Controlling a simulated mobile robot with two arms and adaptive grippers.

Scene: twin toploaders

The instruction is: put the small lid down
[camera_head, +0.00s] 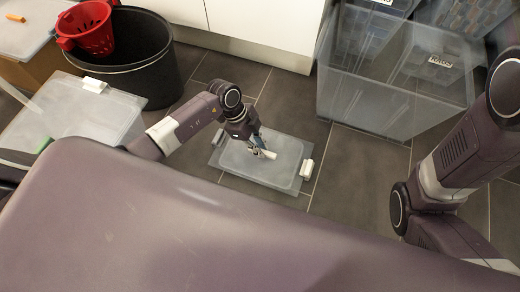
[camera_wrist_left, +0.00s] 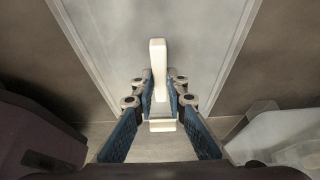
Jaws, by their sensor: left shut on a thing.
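The small lid (camera_head: 285,179) is a translucent rectangular panel with white clips at its left and right ends. It is low over the dark tiled floor; I cannot tell whether it touches the floor. My left gripper (camera_head: 262,147) is above its middle, shut on the lid's white handle. In the left wrist view, the blue fingers (camera_wrist_left: 161,100) close around the white handle (camera_wrist_left: 158,60), with the pale lid (camera_wrist_left: 115,35) behind it. My right arm shows at the right, but its gripper is out of view.
A large clear box (camera_head: 350,100) stands on the floor at the upper right. A black bin (camera_head: 150,70) with a red basket (camera_head: 92,38) stands at the upper left. Bare tiles surround the small lid.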

